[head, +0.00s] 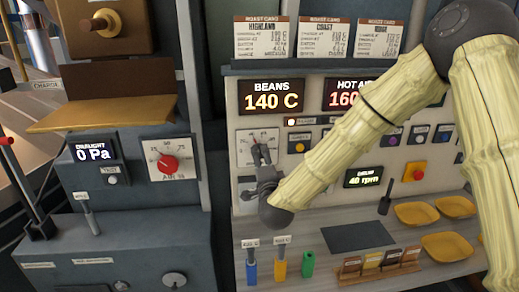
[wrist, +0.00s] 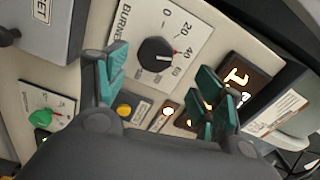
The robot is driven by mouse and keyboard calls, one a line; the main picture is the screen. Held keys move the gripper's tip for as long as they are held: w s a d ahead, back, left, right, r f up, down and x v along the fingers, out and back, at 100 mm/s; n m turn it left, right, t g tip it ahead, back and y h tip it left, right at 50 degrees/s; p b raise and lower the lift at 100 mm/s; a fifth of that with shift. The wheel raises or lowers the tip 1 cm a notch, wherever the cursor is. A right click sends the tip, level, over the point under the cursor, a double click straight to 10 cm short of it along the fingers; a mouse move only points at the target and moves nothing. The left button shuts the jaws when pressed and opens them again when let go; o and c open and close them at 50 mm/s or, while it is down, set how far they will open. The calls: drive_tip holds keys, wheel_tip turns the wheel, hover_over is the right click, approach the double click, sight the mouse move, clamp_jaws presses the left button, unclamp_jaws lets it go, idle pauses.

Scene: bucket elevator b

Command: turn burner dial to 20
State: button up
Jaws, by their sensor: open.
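The burner dial (wrist: 157,53) is a round black knob on a white scale plate (wrist: 195,18) marked 0, 20, 40 and up. A red mark at the knob's edge lies near the 40, as far as I can tell. In the head view the plate (head: 243,150) shows on the panel's left side, and my gripper hides the knob. My gripper (head: 260,150) is in front of the plate, pointing at it. In the wrist view my gripper (wrist: 165,82) has its teal fingers spread wide, with nothing between them. The knob lies beyond the fingertips; contact is not visible.
A yellow button (wrist: 124,111) and a green knob (wrist: 40,117) sit near the dial. The displays read BEANS 140 C (head: 270,98) and HOT AIR 160 (head: 345,94). A red AIR dial (head: 168,163) is on the left cabinet. Several yellow trays (head: 416,213) lie on the shelf.

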sight(260, 153)
drive_tip(key=w, duration=0.1)
drive_tip(key=w+p, duration=0.1)
drive_tip(key=w, duration=0.3)
drive_tip(key=shift+w+a+f+p, duration=0.15)
drive_tip(key=shift+a+f+p, duration=0.1)
drive_tip(key=shift+f+p, duration=0.1)
drive_tip(key=shift+w+a+p, duration=0.1)
drive_tip(key=shift+w+p, duration=0.2)
drive_tip(key=shift+w, duration=0.6)
drive_tip(key=shift+s, duration=0.15)
drive_tip(key=shift+r, duration=0.1)
drive_tip(key=c, duration=1)
